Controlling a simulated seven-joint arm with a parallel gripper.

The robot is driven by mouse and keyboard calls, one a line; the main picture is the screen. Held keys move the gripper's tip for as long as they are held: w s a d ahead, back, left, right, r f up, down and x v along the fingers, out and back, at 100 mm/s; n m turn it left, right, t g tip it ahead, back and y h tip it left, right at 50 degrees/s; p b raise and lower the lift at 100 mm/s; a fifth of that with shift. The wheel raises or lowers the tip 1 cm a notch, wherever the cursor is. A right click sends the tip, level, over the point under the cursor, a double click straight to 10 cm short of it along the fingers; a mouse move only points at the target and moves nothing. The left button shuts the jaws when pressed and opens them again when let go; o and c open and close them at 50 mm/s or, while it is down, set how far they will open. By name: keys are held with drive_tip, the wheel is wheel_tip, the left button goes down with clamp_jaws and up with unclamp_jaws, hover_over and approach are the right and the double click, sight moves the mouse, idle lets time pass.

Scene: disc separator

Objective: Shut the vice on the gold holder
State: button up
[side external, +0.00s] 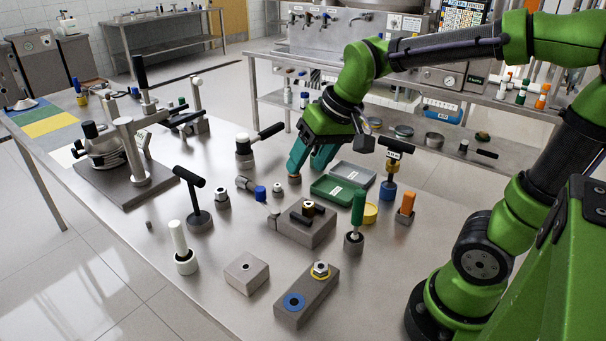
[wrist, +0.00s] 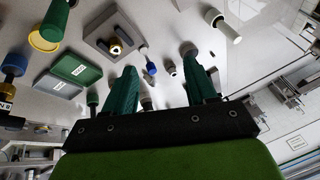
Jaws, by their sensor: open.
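The vice (side external: 318,232) is a grey block near the middle of the bench, also seen in the wrist view (wrist: 97,40). The small gold holder (side external: 308,208) sits on top of it beside dark jaw pieces; it shows as a gold ring in the wrist view (wrist: 115,48). Whether the jaws touch it cannot be made out. A rod with a handle (side external: 273,217) sticks out of the vice's left side. My gripper (side external: 308,172) is open and apart from the vice, behind it. Its teal fingers show in the wrist view (wrist: 162,72), with nothing clearly held between them.
Green and grey trays (side external: 333,188) lie right of my gripper. A green-handled tool (side external: 357,207) stands right of the vice. A small reddish-topped piece (side external: 294,179) is by my left finger.

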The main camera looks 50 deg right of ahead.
sight(260, 188)
drive_tip(key=shift+w+d+f+n+g+h, duration=0.55)
drive_tip(key=shift+w+d+n+g, duration=0.75)
drive_tip(key=shift+w, duration=3.65)
drive_tip(key=shift+w+d+f+n+g+h, duration=0.25)
drive_tip(key=shift+w+d+f+n+g, duration=1.1)
drive_tip(key=shift+w, duration=3.55)
drive_tip(key=shift+m+t, duration=0.25)
drive_tip(key=shift+m, duration=0.4)
drive_tip(key=f, duration=1.5)
drive_tip(key=shift+d+f, duration=0.1)
drive_tip(key=shift+d, duration=0.25)
clamp_jaws()
